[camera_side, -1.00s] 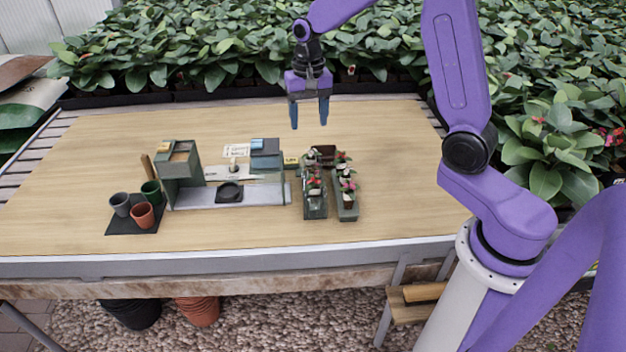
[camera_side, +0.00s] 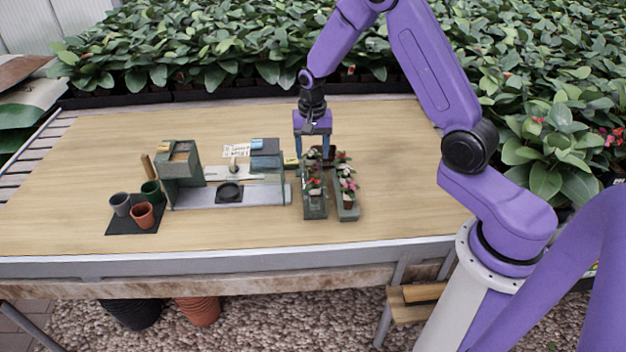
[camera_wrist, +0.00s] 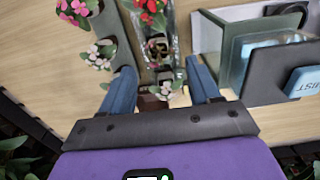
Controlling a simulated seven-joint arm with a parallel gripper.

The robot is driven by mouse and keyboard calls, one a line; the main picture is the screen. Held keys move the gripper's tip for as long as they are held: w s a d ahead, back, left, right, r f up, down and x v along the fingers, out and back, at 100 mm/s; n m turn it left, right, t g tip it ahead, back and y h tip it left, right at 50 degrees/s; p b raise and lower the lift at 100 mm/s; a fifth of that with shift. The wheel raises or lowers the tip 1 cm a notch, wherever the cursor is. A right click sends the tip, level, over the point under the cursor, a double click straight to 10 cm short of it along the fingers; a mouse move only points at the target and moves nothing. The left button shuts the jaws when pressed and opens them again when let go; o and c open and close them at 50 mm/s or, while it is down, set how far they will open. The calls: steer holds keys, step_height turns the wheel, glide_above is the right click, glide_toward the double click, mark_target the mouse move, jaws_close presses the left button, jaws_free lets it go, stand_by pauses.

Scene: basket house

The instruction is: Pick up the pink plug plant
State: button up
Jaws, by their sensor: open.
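A plug plant with bright pink flowers (camera_wrist: 75,10) stands in the right-hand grey-green tray in the side view, and the pink flowers show there too (camera_side: 348,185). In the wrist view it is at the top left, partly cut off. My gripper (camera_side: 313,155) is open and points down at the far end of the two plant trays. In the wrist view its blue fingers (camera_wrist: 160,68) stand apart, with small white-pink flowers (camera_wrist: 168,85) and a brown block beyond them. The pink plant is off to one side of the fingers, not between them.
A red-flowered plant (camera_wrist: 150,12) and a white-flowered one (camera_wrist: 158,45) share the neighbouring tray. A green station (camera_side: 180,160) and pots (camera_side: 142,215) are at left. The table's right side is clear.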

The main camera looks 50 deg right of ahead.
mark_target(313, 167)
steer(key=shift+d+f, duration=0.1)
steer(key=shift+f, duration=3.1)
steer(key=c, duration=1.1)
